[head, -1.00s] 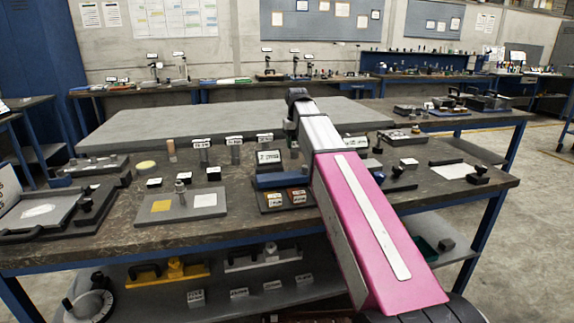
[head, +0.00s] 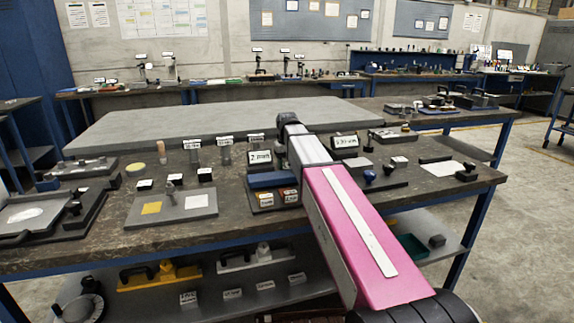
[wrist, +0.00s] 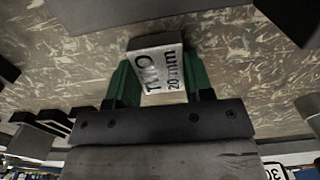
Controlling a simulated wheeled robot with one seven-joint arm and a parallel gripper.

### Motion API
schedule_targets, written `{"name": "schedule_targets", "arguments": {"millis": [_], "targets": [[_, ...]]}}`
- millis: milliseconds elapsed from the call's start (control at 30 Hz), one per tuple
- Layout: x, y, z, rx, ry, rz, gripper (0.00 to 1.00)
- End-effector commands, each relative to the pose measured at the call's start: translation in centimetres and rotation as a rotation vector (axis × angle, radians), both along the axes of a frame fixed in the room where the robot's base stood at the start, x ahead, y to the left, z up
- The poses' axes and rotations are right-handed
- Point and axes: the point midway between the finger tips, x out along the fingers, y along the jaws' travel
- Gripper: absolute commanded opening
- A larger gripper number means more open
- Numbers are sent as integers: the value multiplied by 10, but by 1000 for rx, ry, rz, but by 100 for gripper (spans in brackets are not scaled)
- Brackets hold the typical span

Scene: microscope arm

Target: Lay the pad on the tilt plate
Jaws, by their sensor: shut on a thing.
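My gripper (wrist: 160,76) has green fingers and is shut on a grey block (wrist: 163,68) whose white label reads "TWO" and "20 mm". The block sits between the fingertips in the wrist view, with the worn dark tabletop behind it. I cannot tell whether it touches the table. In the head view my pink arm hides the gripper and the block. I cannot tell for sure which thing is the tilt plate or the pad.
The dark bench (head: 110,228) holds several labelled blocks and signs, including a "2 mm" sign (head: 260,157) close beside my arm. A framed tray (head: 28,213) with a white patch stands at left. A raised grey slab (head: 200,122) fills the back.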

Motion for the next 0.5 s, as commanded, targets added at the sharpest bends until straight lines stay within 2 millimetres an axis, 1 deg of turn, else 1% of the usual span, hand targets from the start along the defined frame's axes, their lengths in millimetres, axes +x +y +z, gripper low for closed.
{"name": "schedule_targets", "arguments": {"millis": [100, 133, 167, 200, 500], "targets": [[0, 0, -2, 0, 0, 0, 10], [0, 0, -3, 0, 0, 0, 51], [0, 0, -2, 0, 0, 0, 60], [0, 0, -2, 0, 0, 0, 73], [0, 0, -2, 0, 0, 0, 73]]}}
